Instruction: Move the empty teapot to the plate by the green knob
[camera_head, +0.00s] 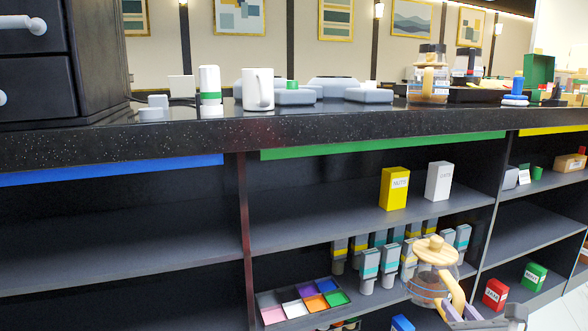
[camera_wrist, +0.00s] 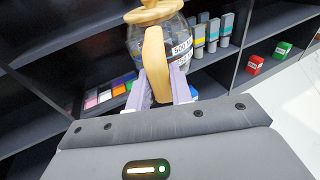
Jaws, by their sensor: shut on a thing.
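A glass teapot (camera_head: 431,285) with a wooden lid and wooden handle is held in front of the lower shelves, upright or nearly so. My gripper (camera_head: 462,308) is shut on its handle. In the wrist view the fingers (camera_wrist: 160,88) close around the lower part of the wooden handle (camera_wrist: 154,58), and the glass body (camera_wrist: 134,40) with a volume label is behind it. I see no clear liquid in it. On the counter, a small green knob (camera_head: 292,85) shows at a low grey plate unit (camera_head: 294,97). Another teapot (camera_head: 428,88) stands farther right on the counter.
The dark counter edge (camera_head: 330,130) lies above the held teapot. A white mug (camera_head: 258,90) and a green-banded white canister (camera_head: 209,84) stand left of the green knob. More grey units (camera_head: 369,95) stand right. Shelves hold boxes, several canisters and a coloured tray (camera_head: 270,315).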

